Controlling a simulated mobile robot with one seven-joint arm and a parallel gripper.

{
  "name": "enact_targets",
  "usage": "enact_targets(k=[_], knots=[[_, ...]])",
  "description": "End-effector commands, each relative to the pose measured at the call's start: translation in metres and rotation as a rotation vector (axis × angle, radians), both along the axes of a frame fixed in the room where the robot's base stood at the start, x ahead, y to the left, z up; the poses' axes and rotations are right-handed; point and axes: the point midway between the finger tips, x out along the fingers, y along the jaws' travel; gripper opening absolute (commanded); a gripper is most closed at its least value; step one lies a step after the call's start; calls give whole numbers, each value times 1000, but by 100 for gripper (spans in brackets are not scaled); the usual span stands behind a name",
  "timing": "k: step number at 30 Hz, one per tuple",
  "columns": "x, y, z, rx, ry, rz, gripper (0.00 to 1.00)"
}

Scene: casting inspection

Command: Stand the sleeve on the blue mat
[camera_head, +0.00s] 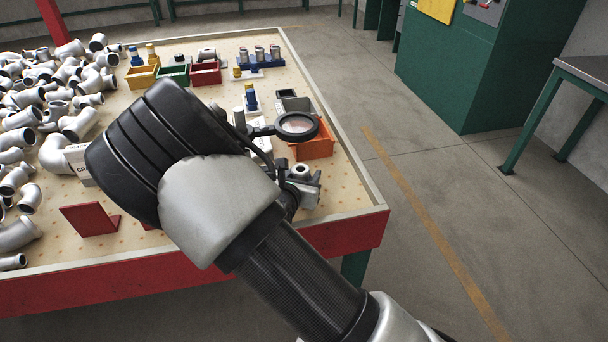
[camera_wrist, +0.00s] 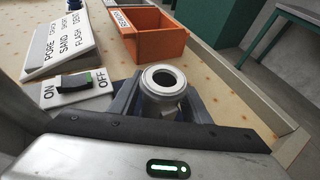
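A pale grey metal sleeve-like part (camera_wrist: 164,80) with a round open top shows in the wrist view, just beyond my gripper (camera_wrist: 163,110). Dark grey-blue pieces flank it; I cannot tell whether they are my fingers or a holder under it. In the head view a grey part with a round top (camera_head: 301,171) stands near the table's front right corner, partly behind my arm. My fingertips are hidden there. No blue mat is clearly seen; a blue base (camera_head: 275,63) under several grey cylinders stands at the back of the table.
An orange bin (camera_head: 318,146) and a magnifier (camera_head: 297,124) are close by. A lettered sign (camera_wrist: 62,48) and an ON/OFF switch plate (camera_wrist: 75,90) stand left of the part. Yellow, green and red bins (camera_head: 205,73) are further back. Many pipe fittings (camera_head: 75,122) cover the left side.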

Motion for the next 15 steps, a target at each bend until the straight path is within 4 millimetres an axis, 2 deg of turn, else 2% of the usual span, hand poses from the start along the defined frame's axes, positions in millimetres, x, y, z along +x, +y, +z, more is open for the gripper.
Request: enact_targets(k=[2, 12, 15], knots=[[0, 0, 0, 0, 0, 0, 56], [0, 1, 5, 0, -1, 1, 56], [-9, 4, 9, 1, 1, 3, 56]])
